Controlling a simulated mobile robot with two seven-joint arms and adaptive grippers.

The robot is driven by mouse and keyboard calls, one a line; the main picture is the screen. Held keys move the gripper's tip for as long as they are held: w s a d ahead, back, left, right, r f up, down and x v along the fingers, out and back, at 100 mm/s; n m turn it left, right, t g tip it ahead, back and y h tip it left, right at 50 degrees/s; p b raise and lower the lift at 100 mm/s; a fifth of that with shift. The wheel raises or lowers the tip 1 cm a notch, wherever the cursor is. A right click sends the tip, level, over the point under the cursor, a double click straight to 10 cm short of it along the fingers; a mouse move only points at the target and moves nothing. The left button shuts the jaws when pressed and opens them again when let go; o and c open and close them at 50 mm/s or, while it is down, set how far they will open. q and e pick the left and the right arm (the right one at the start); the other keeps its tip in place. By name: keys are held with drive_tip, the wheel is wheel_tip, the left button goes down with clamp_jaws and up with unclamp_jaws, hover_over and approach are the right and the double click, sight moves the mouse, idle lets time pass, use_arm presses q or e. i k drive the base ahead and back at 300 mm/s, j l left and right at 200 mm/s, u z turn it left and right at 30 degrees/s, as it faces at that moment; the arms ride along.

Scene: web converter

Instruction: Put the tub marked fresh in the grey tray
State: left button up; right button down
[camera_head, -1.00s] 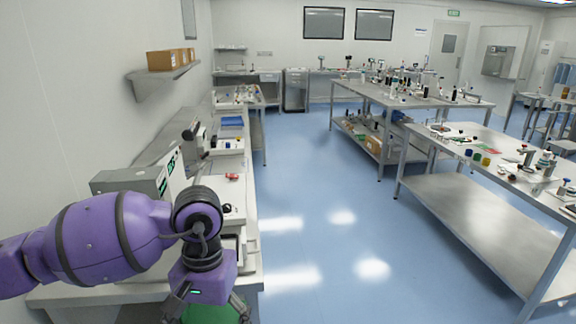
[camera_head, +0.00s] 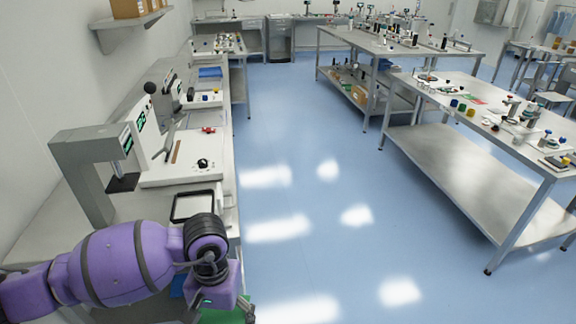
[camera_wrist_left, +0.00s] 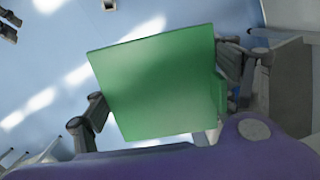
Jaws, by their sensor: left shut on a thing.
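My left gripper (camera_wrist_left: 163,97) is shut on a green, square-faced object (camera_wrist_left: 150,75), with a finger on either side of it. No marking shows on the face in view, so I cannot read whether it is the tub marked fresh. In the head view only a strip of the green object (camera_head: 228,316) shows at the bottom edge, below my purple wrist. It is held beside the left bench, on the aisle side. A shallow dark-rimmed tray (camera_head: 175,207) lies on that bench just beyond my wrist; I cannot tell if it is the grey tray. My right gripper is out of view.
A grey press-like machine (camera_head: 95,160) and a white panel with a black knob (camera_head: 203,163) stand on the left bench (camera_head: 140,205). The blue floor aisle (camera_head: 300,200) is clear. Metal tables (camera_head: 480,110) with small items stand to the right.

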sight(208, 86)
drive_tip(key=i+l+z, duration=0.4)
drive_tip(key=i+l, duration=0.35)
drive_tip(key=i, duration=0.35)
drive_tip(key=i+l, duration=0.15)
drive_tip(key=i, duration=0.4)
drive_tip(key=i+j+u, duration=0.1)
drive_tip(key=i+u, duration=0.3)
drive_tip(key=i+l+u, duration=0.1)
drive_tip(key=i+u, duration=0.25)
drive_tip(key=i, duration=0.15)
drive_tip(key=i+u, duration=0.2)
drive_tip(key=i, duration=0.95)
drive_tip(key=i+l+u, duration=0.2)
drive_tip(key=i, duration=0.3)
drive_tip(key=i+l+u, duration=0.2)
drive_tip(key=i, duration=0.35)
drive_tip(key=j, duration=0.1)
